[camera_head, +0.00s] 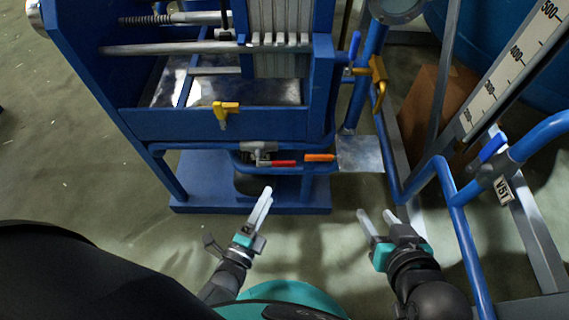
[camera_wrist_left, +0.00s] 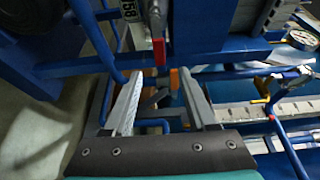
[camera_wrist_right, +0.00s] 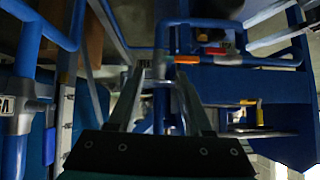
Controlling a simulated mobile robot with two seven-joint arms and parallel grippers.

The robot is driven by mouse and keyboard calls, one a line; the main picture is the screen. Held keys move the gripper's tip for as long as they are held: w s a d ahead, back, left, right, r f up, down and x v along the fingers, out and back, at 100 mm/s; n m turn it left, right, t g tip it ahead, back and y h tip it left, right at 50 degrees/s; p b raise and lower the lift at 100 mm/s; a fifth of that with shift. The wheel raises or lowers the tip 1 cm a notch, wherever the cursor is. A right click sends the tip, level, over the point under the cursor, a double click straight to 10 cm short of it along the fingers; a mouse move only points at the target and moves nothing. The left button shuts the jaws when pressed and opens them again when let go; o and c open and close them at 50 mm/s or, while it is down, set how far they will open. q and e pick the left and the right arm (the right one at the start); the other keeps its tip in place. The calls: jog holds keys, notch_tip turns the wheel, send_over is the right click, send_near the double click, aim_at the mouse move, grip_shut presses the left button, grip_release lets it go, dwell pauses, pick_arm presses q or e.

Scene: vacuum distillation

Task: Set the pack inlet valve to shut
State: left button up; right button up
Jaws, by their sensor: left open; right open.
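I cannot tell by label which valve is the pack inlet valve. A red-handled valve (camera_head: 283,163) and an orange-handled valve (camera_head: 320,158) sit on a low pipe at the front of the blue filter press frame. Both handles lie roughly level, end to end. The red handle also shows in the left wrist view (camera_wrist_left: 160,50), and an orange handle in the right wrist view (camera_wrist_right: 187,60). My left gripper (camera_head: 266,193) is open and empty in front of and below the red handle. My right gripper (camera_head: 375,213) is open and empty, lower right of the orange handle.
A yellow valve handle (camera_head: 226,110) is on the press front; another yellow one (camera_head: 378,82) and a blue one (camera_head: 354,46) are right of it. A blue-handled valve (camera_head: 492,148) tagged V51 sits on blue piping at right. A brown box (camera_head: 432,100) stands behind. Open floor lies in front.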

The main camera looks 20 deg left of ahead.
aim_at(284, 166)
pick_arm(q)
jog(key=w, duration=0.2)
jog(key=w+b, duration=0.1)
jog(key=w, duration=0.2)
jog(key=w+d+b, duration=0.1)
jog(key=w, duration=0.1)
jog(key=shift+w+f, duration=0.1)
jog(key=shift+w, duration=0.05)
jog(key=shift+w+d+b, duration=0.1)
jog(key=shift+w+b, duration=0.4)
jog(key=shift+w, duration=1)
jog(key=shift+w+d+b, duration=0.15)
jog(key=shift+w+b, duration=0.15)
jog(key=shift+w, duration=0.55)
pick_arm(e)
jog(key=a+r+t+y, duration=0.3)
jog(key=a+t, duration=0.2)
jog(key=t, duration=0.1)
jog(key=shift+a+m+t, duration=0.15)
jog(key=shift+m+t, duration=0.15)
jog(key=shift+m, duration=0.1)
jog(key=shift+r, duration=0.15)
pick_arm(q)
grip_shut()
